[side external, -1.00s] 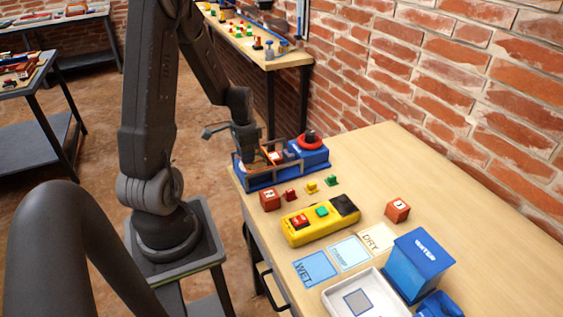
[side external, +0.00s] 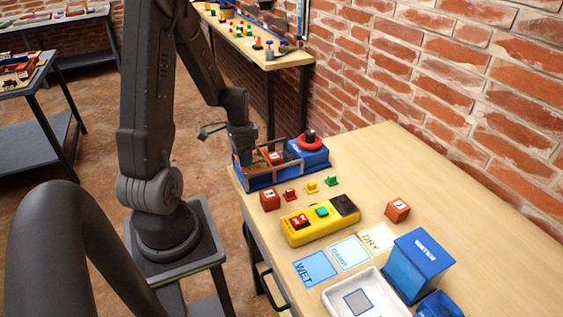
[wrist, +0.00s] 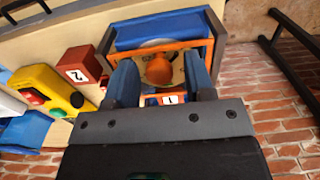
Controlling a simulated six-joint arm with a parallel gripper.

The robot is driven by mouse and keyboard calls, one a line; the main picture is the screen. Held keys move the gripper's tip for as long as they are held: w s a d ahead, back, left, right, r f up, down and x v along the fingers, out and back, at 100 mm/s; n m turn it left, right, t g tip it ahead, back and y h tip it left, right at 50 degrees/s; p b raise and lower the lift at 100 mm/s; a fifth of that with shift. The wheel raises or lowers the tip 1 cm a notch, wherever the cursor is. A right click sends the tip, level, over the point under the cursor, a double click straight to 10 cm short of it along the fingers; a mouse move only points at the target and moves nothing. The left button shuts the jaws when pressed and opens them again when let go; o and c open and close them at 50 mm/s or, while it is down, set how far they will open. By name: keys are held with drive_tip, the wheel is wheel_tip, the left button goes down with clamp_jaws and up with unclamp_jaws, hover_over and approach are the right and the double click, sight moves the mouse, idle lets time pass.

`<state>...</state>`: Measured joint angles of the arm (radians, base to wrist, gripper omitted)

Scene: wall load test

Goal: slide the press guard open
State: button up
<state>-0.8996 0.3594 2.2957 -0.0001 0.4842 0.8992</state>
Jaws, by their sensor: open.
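The blue press (side external: 312,152) with a red ring on top stands at the left end of the bench. Its guard (side external: 268,172), a frame with thin bars, stands at the press's left part. My gripper (side external: 242,160) points down at the left end of the guard. In the wrist view, my gripper (wrist: 160,75) is open, its two blue-grey fingers apart. A round orange knob-like part (wrist: 159,70) shows between them; I cannot tell whether they touch it. An orange frame bar (wrist: 160,45) lies beyond, and a block marked 1 (wrist: 169,98) shows below the knob.
A red numbered block (side external: 269,199), small coloured pieces (side external: 311,187) and a yellow button box (side external: 320,219) stand near the press. Another red block (side external: 397,210), labelled cards (side external: 348,253), a white tray (side external: 365,305) and a blue water box (side external: 418,262) lie farther right. A brick wall borders the bench.

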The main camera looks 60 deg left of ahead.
idle(0.4)
drive_tip(key=shift+r, duration=3.5)
drive_tip(key=shift+d, duration=0.1)
drive_tip(key=w+d+r+t+y, duration=0.1)
drive_tip(key=w+d+r+t, duration=0.2)
drive_tip(key=d+r, duration=0.9)
drive_tip(key=s+d+r+t, duration=0.1)
drive_tip(key=s+d, duration=0.2)
drive_tip(key=d, duration=0.4)
drive_tip(key=s+d+r+t+h, duration=0.1)
drive_tip(key=s+d+r, duration=0.1)
drive_tip(key=d, duration=0.5)
drive_tip(key=shift+s+d+r+t, duration=0.2)
drive_tip(key=shift+s+t, duration=0.1)
drive_tip(key=shift+s, duration=0.2)
